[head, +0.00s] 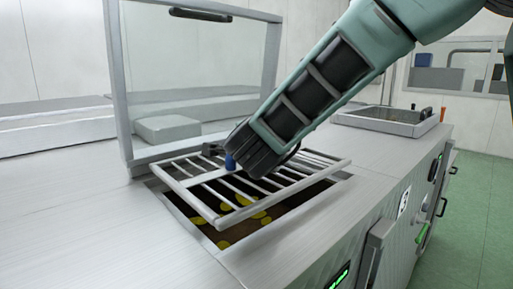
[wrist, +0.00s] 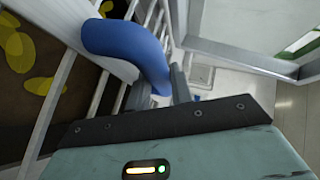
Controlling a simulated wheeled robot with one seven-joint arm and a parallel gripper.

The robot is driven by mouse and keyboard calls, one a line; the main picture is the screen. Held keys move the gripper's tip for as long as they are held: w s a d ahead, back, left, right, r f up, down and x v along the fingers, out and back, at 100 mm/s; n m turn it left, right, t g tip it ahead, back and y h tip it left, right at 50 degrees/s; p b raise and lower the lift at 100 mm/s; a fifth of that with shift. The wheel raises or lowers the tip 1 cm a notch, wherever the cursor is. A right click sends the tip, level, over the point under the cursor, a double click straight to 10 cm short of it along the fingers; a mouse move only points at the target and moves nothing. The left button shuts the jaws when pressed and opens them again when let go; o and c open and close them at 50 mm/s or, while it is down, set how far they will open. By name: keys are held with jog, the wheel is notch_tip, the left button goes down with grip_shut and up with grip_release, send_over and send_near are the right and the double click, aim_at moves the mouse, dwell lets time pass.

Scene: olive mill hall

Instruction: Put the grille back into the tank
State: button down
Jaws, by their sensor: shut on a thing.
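The grille (head: 210,205), a light metal frame with parallel bars, is held tilted over the tank (head: 215,234), its near left corner above the opening's rim. Yellow pieces show on a dark surface inside the tank. My gripper (head: 237,158) is at the middle of the grille, shut on its blue handle (head: 230,162). In the wrist view the blue handle (wrist: 125,45) arches by the fingers, with the grille's bars (wrist: 72,85) beside it. The fingertips and part of the far side of the grille are hidden by my arm.
A clear lid in a metal frame (head: 118,75) stands upright behind the tank. A second metal-framed opening (head: 385,121) is farther along the counter at the right. The counter top (head: 120,240) at the left front is bare.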

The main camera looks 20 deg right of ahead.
jog(key=shift+w+a+f+b, duration=0.1)
jog(key=shift+w+f+b, duration=0.2)
jog(key=shift+f, duration=0.2)
jog(key=shift+w+a+f+b, duration=0.1)
jog(key=shift+w+f+b, duration=0.1)
jog(key=shift+f+b, duration=1.55)
jog(key=shift+f, duration=0.2)
